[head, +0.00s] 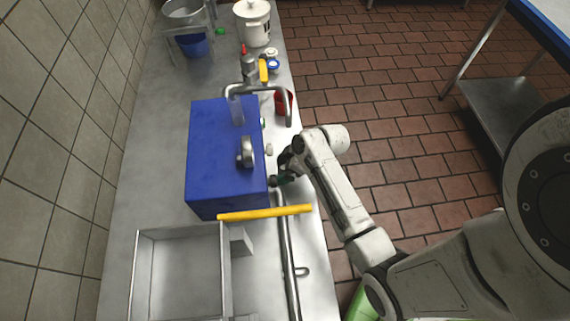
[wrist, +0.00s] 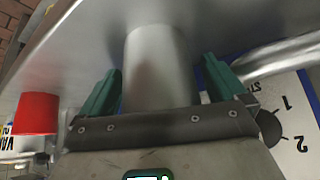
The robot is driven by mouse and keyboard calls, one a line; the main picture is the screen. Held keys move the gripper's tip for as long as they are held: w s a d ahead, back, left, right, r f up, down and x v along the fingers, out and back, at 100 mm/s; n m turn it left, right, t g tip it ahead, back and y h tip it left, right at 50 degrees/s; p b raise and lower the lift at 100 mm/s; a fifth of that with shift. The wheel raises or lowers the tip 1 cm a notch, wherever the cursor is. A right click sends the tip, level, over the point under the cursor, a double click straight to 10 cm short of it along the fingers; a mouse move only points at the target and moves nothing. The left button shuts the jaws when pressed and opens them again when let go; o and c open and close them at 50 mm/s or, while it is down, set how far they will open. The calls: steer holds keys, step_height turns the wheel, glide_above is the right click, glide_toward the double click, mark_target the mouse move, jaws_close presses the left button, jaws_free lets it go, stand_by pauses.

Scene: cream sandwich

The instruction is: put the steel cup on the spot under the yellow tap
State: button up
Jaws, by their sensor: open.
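In the wrist view a plain steel cylinder, which I take as the steel cup (wrist: 155,70), stands on the steel counter between the two green fingers of my gripper (wrist: 158,92). The fingers are open, one on each side of it. In the head view my gripper (head: 277,181) is low beside the right side of the blue machine, and I cannot make out the cup there. A yellow bar (head: 265,213), which looks like the yellow tap, sticks out rightward near the machine's near end. The spot under it cannot be made out.
The blue machine (head: 217,152) stands on the counter (head: 155,170). A steel pipe (head: 262,88) arches over its far end. A red cup-like thing (wrist: 37,113) is near my gripper. An empty steel bin (head: 180,270) and a long steel pipe (head: 289,262) lie nearer.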

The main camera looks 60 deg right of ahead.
steer(key=shift+r, duration=0.1)
steer(key=shift+s+r, duration=0.1)
steer(key=shift+r, duration=0.15)
steer(key=v, duration=1.1)
steer(key=shift+r, duration=0.25)
steer(key=shift+s, duration=0.1)
